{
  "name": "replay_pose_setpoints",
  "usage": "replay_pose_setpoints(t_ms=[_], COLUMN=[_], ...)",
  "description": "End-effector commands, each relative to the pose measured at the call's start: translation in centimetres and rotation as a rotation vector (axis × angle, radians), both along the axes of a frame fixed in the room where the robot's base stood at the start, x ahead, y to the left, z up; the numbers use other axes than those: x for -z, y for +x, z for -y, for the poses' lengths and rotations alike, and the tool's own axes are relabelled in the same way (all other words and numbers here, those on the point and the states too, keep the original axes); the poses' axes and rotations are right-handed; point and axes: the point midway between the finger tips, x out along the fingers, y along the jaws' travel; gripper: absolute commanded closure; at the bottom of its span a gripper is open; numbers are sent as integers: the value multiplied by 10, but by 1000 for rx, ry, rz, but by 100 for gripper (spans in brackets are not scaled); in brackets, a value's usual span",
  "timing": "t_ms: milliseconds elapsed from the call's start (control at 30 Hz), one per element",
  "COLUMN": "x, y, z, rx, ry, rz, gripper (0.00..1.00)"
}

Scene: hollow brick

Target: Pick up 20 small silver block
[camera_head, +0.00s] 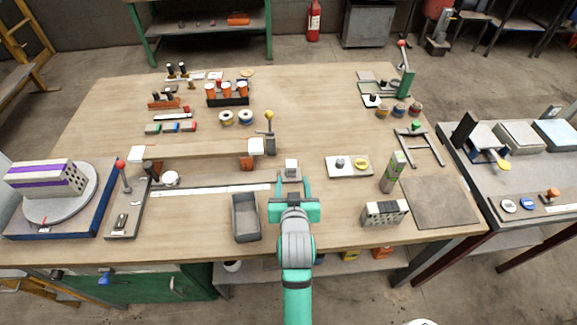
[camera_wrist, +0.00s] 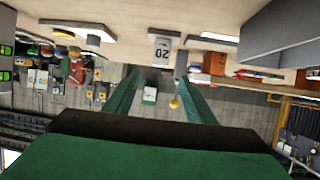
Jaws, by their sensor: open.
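The small silver block (camera_head: 291,166) stands on a small grey plate (camera_head: 290,178) near the middle of the table in the head view. In the wrist view the block (camera_wrist: 162,50) shows upside down, its face marked 20, near the far ends of the fingers. My green gripper (camera_head: 293,186) is open, its two fingers pointing at the block from the near side. Nothing is held between them. In the wrist view the gripper (camera_wrist: 163,75) has a clear gap between its fingers. I cannot tell whether the fingertips reach beside the block.
A grey open bin (camera_head: 246,217) stands close left of my gripper. A long pale strip (camera_head: 212,190) lies left.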

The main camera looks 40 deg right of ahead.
Motion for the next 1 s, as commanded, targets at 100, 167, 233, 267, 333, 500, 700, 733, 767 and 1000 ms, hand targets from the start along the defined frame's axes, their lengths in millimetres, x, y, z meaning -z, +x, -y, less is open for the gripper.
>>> replay_pose_setpoints(t_ms=[100, 167, 233, 267, 333, 500, 700, 733, 767, 1000], x=[7, 11, 13, 14, 16, 19, 29, 30, 32, 34], y=[14, 20, 26, 28, 31, 41, 63, 65, 67, 72], z=[11, 15, 18, 20, 21, 29, 44, 46, 47, 49], rx=[0, 0, 0, -1, -1, 0, 0, -1, -1, -3], ry=[1, 0, 1, 0, 0, -1, -1, 0, 0, 0], rz=[-1, 0, -1, 0, 0, 1, -1, 0, 0, 1], gripper=[50, 50, 50, 50, 50, 50, 50, 50, 50, 50])
